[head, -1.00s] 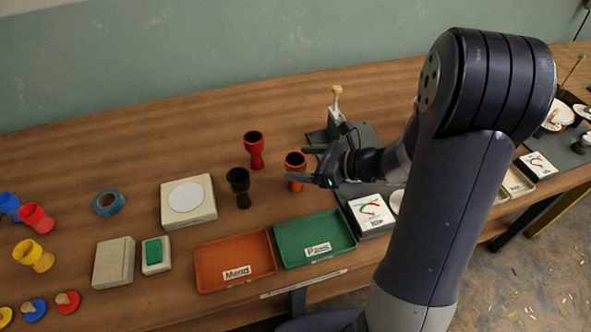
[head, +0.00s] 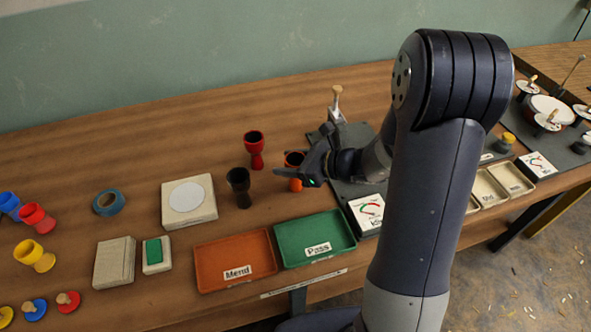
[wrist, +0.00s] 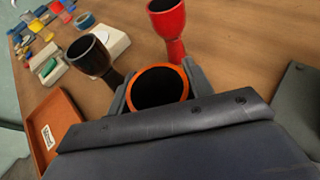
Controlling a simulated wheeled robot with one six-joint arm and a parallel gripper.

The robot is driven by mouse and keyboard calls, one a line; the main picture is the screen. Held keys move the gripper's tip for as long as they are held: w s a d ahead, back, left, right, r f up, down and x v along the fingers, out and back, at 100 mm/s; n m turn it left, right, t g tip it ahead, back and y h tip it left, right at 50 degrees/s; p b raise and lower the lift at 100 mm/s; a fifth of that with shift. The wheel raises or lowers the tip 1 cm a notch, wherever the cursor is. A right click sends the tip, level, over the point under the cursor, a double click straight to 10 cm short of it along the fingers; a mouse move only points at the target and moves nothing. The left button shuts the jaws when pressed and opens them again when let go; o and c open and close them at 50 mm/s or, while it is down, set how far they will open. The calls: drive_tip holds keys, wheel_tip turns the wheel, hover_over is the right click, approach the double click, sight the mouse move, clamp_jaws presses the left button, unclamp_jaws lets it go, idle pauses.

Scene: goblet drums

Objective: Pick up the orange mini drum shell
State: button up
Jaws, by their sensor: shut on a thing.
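The orange mini drum shell (head: 294,160) stands on the wooden bench, partly hidden behind my gripper in the head view. In the wrist view the orange drum shell (wrist: 160,86) shows its round orange rim and dark hollow inside, between the two fingers. My gripper (head: 297,172) is shut on it, with a finger on each side of the shell in the wrist view (wrist: 158,88). The lower part of the shell is mostly hidden. I cannot tell whether it is clear of the bench.
A black drum shell (head: 239,186) stands close to the left and a red one (head: 254,150) behind. An orange Mend tray (head: 236,262) and a green Pass tray (head: 314,238) lie in front. A grey stand (head: 350,135) is just right. Bare bench lies behind.

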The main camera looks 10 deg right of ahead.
drive_tip(key=c, duration=0.3)
drive_tip(key=shift+c, duration=0.2)
